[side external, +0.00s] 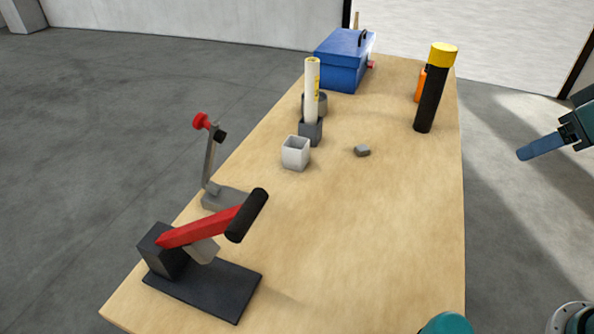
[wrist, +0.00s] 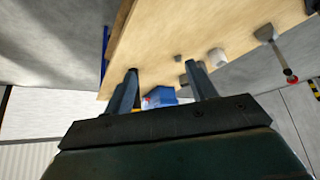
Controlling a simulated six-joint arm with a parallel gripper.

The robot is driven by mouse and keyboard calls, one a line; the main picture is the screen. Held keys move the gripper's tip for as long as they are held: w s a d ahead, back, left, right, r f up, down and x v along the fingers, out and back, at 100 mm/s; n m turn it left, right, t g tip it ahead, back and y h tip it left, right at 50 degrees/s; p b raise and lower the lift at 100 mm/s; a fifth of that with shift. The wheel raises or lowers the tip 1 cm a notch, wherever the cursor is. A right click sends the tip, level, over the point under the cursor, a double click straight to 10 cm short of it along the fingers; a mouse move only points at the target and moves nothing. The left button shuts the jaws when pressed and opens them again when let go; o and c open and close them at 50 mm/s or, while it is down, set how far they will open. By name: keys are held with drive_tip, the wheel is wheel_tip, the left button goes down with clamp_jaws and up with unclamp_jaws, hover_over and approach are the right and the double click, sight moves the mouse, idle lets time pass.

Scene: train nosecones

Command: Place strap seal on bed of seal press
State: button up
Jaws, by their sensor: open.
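A small grey block that looks like the strap seal (side external: 362,150) lies alone on the table, right of a white open cup. My gripper (side external: 540,147) is off the table's right side, well apart from the block. In the wrist view its fingers (wrist: 164,82) are spread and empty.
A grey clamp-like tool with a red-knobbed lever (side external: 207,160) stands behind the press. The white cup (side external: 295,153), a white tube (side external: 312,90) in a dark holder, a black yellow-capped cylinder (side external: 430,95) and a blue toolbox (side external: 342,62) stand farther back. The table's right front is clear.

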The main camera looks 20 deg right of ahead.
drive_tip(key=w+a+f+t, duration=0.2)
drive_tip(key=w+f, duration=0.6)
drive_tip(key=w, duration=0.4)
drive_tip(key=w+a+f+t, duration=0.2)
drive_tip(key=w+f, duration=0.7)
drive_tip(key=w, duration=0.4)
drive_tip(key=shift+a, duration=0.15)
approach(362, 148)
drive_tip(key=shift+x, duration=1.5)
drive_tip(key=shift+f, duration=0.2)
drive_tip(key=shift+x, duration=2.5)
drive_tip(key=shift+r, duration=0.15)
drive_tip(key=shift+c, duration=0.3)
drive_tip(key=c, duration=1.1)
drive_tip(key=shift+o, duration=0.2)
